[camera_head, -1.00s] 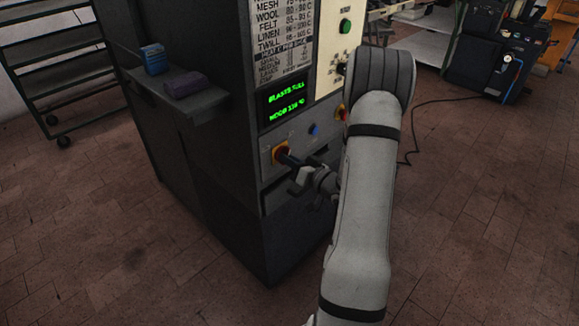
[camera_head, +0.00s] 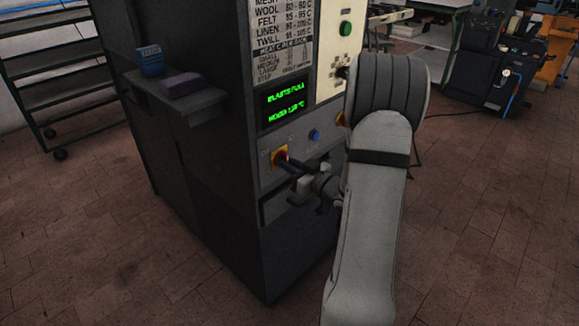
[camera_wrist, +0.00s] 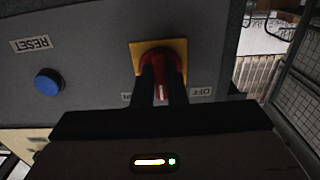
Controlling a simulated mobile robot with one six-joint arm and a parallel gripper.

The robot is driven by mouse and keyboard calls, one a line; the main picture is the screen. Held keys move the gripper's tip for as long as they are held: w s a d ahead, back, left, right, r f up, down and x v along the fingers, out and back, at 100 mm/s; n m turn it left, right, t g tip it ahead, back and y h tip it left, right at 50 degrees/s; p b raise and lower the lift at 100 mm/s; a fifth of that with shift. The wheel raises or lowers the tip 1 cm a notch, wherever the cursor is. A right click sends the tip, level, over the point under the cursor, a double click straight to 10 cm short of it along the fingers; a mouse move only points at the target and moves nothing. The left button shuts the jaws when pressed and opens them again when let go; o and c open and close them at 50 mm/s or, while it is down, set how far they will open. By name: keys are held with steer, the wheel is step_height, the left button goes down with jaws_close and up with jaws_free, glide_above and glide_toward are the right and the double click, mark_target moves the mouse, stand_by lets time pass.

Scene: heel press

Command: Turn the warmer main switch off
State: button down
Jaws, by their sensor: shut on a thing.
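The main switch is a red rotary knob on a square yellow plate (camera_head: 280,155), low on the front of the dark machine cabinet (camera_head: 215,140). In the wrist view the red knob (camera_wrist: 162,60) sits between the two dark fingers of my gripper (camera_wrist: 162,82), which is shut on it. A pale mark on the knob points down in that picture, between a partly hidden label at left and the OFF label (camera_wrist: 202,91) at right. In the head view my gripper (camera_head: 289,163) reaches the switch from the right.
A blue RESET button (camera_wrist: 47,82) is beside the switch. A green display (camera_head: 287,102) and a green button (camera_head: 346,28) are higher on the panel. A shelf (camera_head: 197,100) holds a blue container and a purple block.

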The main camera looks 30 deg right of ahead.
steer(key=c, duration=1.5)
jaws_free()
steer(key=shift+o, duration=0.2)
steer(key=v, duration=0.8)
steer(key=shift+p, duration=0.3)
steer(key=shift+w, duration=0.1)
